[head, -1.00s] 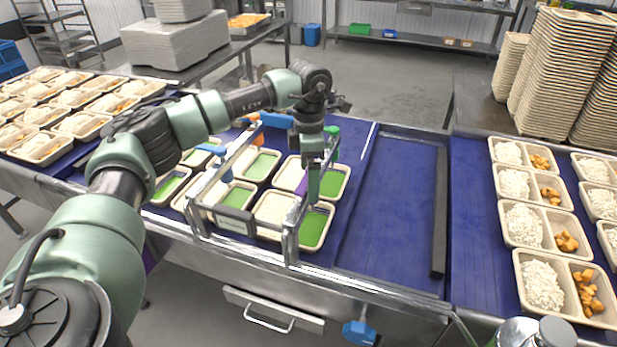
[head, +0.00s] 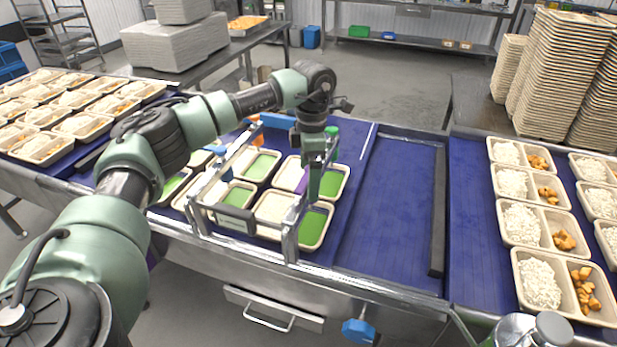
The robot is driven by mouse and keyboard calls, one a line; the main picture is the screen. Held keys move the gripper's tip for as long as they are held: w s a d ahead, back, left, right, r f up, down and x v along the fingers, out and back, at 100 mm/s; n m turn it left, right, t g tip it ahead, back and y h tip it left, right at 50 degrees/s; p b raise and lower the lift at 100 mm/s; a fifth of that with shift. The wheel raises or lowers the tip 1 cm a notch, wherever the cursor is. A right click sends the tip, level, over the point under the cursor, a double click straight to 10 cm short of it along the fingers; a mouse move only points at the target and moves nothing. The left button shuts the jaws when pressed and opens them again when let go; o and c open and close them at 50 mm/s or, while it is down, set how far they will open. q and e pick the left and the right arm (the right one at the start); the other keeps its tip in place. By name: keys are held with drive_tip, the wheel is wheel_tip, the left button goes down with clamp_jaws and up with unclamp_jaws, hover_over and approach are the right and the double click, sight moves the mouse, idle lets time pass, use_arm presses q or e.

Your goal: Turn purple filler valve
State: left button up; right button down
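The purple filler valve (head: 295,213) shows as a small purple piece on the metal filler frame (head: 290,240), mostly hidden behind my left gripper. My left gripper (head: 312,198) points down right at it, above the front right trays. Whether its fingers are apart or closed on the valve is hidden by the gripper body. The frame stands over two-compartment trays (head: 330,237) with green and pale sections. My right gripper is out of the picture; only a part of my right arm shows at the bottom right.
A green valve (head: 332,138), an orange valve (head: 257,131) and a blue valve (head: 221,166) are also on the frame. A blue knob (head: 357,331) sits on the table's front. The blue belt (head: 395,220) right of the frame is clear. Filled trays (head: 519,262) stand farther right.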

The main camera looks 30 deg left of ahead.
use_arm(q)
drive_tip(key=r+m, duration=0.1)
drive_tip(key=m, duration=0.5)
drive_tip(key=a+r+m+p, duration=0.1)
drive_tip(key=m, duration=0.6)
drive_tip(key=w+r+m, duration=0.1)
drive_tip(key=m, duration=0.5)
drive_tip(key=shift+a+t, duration=0.15)
drive_tip(key=shift+t, duration=0.15)
drive_tip(key=shift+w+r+p, duration=0.2)
drive_tip(key=shift+r+p, duration=0.1)
drive_tip(key=shift+p, duration=0.15)
drive_tip(key=shift+m, duration=0.3)
drive_tip(key=r+p, duration=0.1)
drive_tip(key=r, duration=0.1)
drive_tip(key=r+p, duration=0.2)
drive_tip(key=shift+a+r, duration=0.2)
drive_tip(key=shift+r, duration=0.05)
drive_tip(key=shift+w+f, duration=0.15)
drive_tip(key=shift+w, duration=0.05)
